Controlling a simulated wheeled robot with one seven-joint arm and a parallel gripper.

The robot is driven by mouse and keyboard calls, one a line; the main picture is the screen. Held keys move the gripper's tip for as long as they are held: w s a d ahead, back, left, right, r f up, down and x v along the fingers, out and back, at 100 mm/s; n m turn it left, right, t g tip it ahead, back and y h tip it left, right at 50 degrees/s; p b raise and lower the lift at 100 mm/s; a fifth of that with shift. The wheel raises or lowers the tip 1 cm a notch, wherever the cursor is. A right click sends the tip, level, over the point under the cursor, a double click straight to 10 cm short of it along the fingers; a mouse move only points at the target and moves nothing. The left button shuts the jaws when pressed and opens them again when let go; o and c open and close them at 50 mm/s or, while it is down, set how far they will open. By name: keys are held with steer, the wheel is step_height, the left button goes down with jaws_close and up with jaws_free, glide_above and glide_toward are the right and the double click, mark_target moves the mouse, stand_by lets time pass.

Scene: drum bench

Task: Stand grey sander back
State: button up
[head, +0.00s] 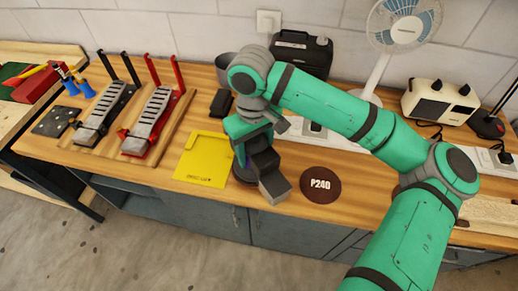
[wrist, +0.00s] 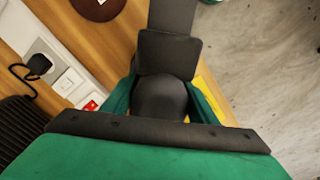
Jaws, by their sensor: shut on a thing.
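The grey sander (head: 266,165) is dark grey with a blocky end, and it is near the bench's front edge in the head view. My gripper (head: 249,135) is shut on it from above. In the wrist view the sander (wrist: 168,55) sits between my green fingers (wrist: 162,100) and sticks out past them, over the bench edge and floor in the picture. A yellow flat tray (head: 203,161) with a raised rim lies just left of the sander. I cannot tell whether the sander touches the bench; its underside is largely hidden.
A brown P240 disc (head: 320,185) lies right of the sander. Two clamp-like stands (head: 106,110) (head: 152,121) are at left. A black case (head: 302,54), a fan (head: 403,28), a power strip (head: 325,136) and a cream device (head: 438,100) stand behind and right.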

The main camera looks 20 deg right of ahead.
steer(key=shift+w+f, duration=0.1)
steer(key=shift+f, duration=1.4)
steer(key=shift+a, duration=0.1)
steer(key=shift+f, duration=0.25)
steer(key=shift+s+f, duration=0.25)
steer(key=shift+f, duration=0.2)
steer(key=shift+c, duration=0.7)
steer(key=o, duration=1.3)
steer(key=shift+f, duration=0.1)
steer(key=shift+c, duration=0.2)
steer(key=shift+o, duration=1.4)
steer(key=shift+w, duration=0.15)
